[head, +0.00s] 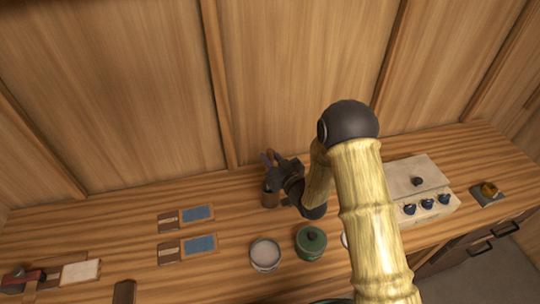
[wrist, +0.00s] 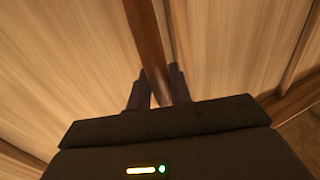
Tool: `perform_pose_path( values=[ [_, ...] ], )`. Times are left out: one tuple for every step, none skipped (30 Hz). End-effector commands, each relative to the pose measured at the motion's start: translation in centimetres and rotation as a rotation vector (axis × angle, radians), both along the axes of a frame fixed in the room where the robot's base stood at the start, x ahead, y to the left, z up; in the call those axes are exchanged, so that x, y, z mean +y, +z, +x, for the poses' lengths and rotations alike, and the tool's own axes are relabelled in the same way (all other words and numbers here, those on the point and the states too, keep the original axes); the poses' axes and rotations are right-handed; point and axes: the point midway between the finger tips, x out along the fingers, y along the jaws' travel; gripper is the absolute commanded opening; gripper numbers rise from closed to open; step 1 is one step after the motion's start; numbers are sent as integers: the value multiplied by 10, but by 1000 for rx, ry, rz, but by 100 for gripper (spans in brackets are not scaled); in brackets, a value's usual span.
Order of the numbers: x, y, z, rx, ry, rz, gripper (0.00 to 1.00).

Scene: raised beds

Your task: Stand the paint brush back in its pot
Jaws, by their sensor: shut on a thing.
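My gripper (head: 272,162) is near the wooden back wall, above the rear of the counter. In the wrist view, my gripper (wrist: 160,84) is shut on a brown stick-like part of the paint brush (wrist: 146,36), which runs up out of the picture between the two dark fingers. The brush's bristles cannot be made out. I cannot tell whether the brush touches the pot.
A pale round pot (head: 265,254) and a green lidded pot (head: 311,243) stand in front. A white stove-like box (head: 416,180) with dark knobs is at right. Blue-and-brown pieces (head: 198,245) lie left. My arm hides part of the counter.

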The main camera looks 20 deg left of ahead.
Motion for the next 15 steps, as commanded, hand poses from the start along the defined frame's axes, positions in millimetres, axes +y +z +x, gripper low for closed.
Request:
perform_pose_path(
  values=[
    [0, -6, 0, 0, 0, 0, 0],
    [0, -8, 0, 0, 0, 0, 0],
    [0, -11, 0, 0, 0, 0, 0],
    [0, -13, 0, 0, 0, 0, 0],
    [0, -14, 0, 0, 0, 0, 0],
    [0, -17, 0, 0, 0, 0, 0],
    [0, -19, 0, 0, 0, 0, 0],
    [0, -21, 0, -1, 0, 1, 0],
    [0, -23, 0, 0, 0, 1, 0],
    [0, -25, 0, 0, 0, 1, 0],
    [0, -27, 0, 0, 0, 1, 0],
    [0, -29, 0, 0, 0, 1, 0],
    [0, -31, 0, 0, 0, 1, 0],
    [0, -33, 0, 0, 0, 1, 0],
    [0, -36, 0, 0, 0, 1, 0]
  ],
)
